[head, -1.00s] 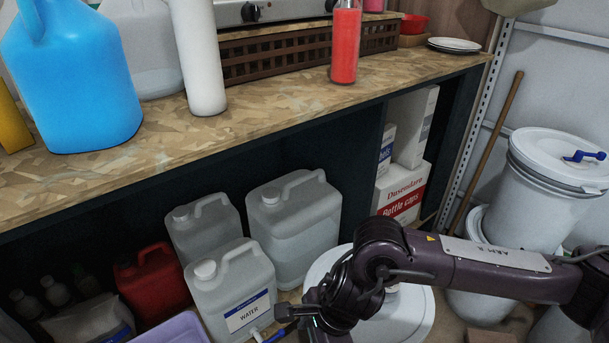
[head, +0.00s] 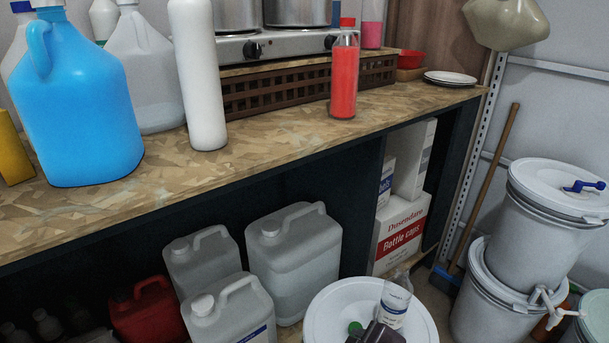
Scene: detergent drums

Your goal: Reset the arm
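Only a small dark purple piece of my arm (head: 377,333) shows at the bottom edge of the head view, over the white drum lid (head: 328,310). No gripper fingers are in view, so I cannot see what they hold. My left arm is not in view. A clear labelled bottle (head: 396,302) stands on the drum lid, just behind the dark arm piece. A small green cap (head: 355,327) shows beside it. Two white drums (head: 552,210) are stacked at the right, the upper lid bearing a blue tap (head: 583,186).
The wooden counter (head: 260,135) holds a blue jug (head: 80,110), a white bottle (head: 199,75) and a red bottle (head: 344,75). Below are clear canisters (head: 295,260), a red canister (head: 150,312) and a bottle caps box (head: 400,235). A broom handle (head: 487,180) leans at the right.

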